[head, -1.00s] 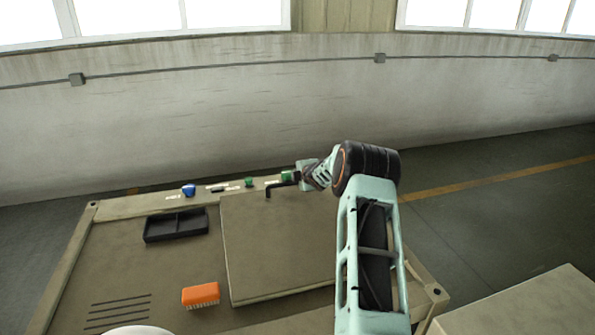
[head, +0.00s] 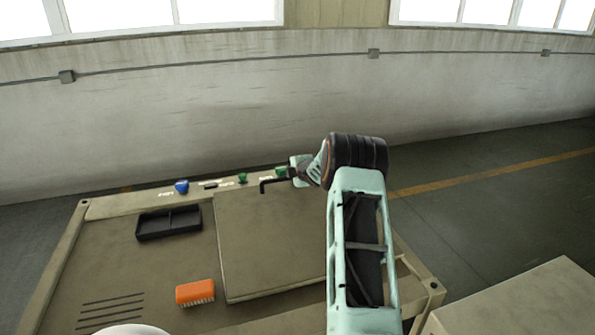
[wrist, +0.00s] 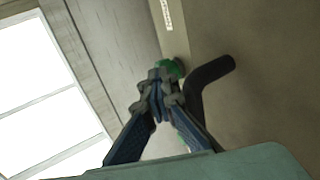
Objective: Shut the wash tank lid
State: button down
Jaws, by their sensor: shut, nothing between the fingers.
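The wash tank lid (head: 265,245) is a flat tan panel. It appears to lie level on the tank top, slightly proud of it; any small gap under it cannot be told. A black bent handle (head: 265,184) shows at its far edge, and it is large in the wrist view (wrist: 208,74). Contact with the handle cannot be told.
A black divided tray (head: 168,223) and an orange brush (head: 195,292) lie on the tan top left of the lid. A blue knob (head: 181,186) and green knobs (head: 243,178) line the back strip. A tan box (head: 520,300) stands at right.

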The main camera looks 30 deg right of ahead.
jog(key=v, duration=1)
jog(key=shift+s+f, duration=0.1)
jog(key=shift+s, duration=0.4)
jog(key=shift+s+a+r, duration=0.1)
jog(key=shift+s+r, duration=0.2)
jog(key=shift+r, duration=0.15)
